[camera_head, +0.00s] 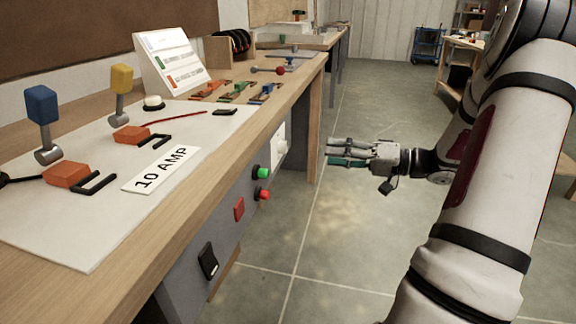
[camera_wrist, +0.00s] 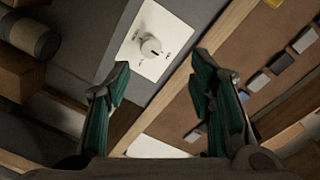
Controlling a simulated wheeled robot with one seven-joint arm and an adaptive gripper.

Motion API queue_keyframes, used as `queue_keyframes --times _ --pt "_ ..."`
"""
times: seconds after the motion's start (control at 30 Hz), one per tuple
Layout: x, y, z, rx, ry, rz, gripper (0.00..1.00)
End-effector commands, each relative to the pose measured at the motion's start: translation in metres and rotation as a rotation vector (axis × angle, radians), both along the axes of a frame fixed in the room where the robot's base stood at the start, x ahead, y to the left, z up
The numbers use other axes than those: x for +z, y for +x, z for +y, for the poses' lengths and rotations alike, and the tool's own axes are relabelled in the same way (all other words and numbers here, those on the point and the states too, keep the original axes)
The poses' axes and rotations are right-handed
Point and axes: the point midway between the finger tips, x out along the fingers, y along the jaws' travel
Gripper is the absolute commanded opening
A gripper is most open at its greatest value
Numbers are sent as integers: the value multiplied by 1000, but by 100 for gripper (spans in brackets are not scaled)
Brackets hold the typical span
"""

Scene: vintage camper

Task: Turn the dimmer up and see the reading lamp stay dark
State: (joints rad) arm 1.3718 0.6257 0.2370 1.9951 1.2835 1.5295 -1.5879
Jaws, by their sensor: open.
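The dimmer is a round pale knob (camera_wrist: 151,47) on a white plate (camera_wrist: 160,28), ahead of my gripper in the wrist view. In the head view the white plate (camera_head: 278,137) sits on the grey front panel under the bench top. My gripper (camera_head: 331,151) is to the right of it, over the floor, with its fingers pointing at the panel. In the wrist view my gripper (camera_wrist: 162,68) has its green-padded fingers spread apart, with nothing between them. The knob appears between and beyond the fingertips, apart from them. I cannot pick out a reading lamp.
The grey panel also carries a green button (camera_head: 262,173), a red button (camera_head: 262,194), a red switch (camera_head: 239,209) and a black rocker (camera_head: 208,261). The wooden bench (camera_head: 188,190) holds levers and a 10 AMP card (camera_head: 160,169). The floor (camera_head: 345,235) beside it is clear.

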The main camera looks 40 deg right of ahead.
Motion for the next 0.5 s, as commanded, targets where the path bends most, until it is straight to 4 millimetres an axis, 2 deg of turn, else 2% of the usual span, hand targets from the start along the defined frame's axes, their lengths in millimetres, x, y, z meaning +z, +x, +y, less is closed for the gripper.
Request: queue_keyframes --times 0.03,0.1,0.2,0.37,0.5 --pt "-9 -2 -9 -23 6 -20 49" --pt "-12 -3 -16 -42 6 -42 49" --pt "-13 -1 -17 -51 7 -55 49" --pt "-12 15 -6 -49 6 -54 49" --pt "-13 38 8 -48 6 -54 49"
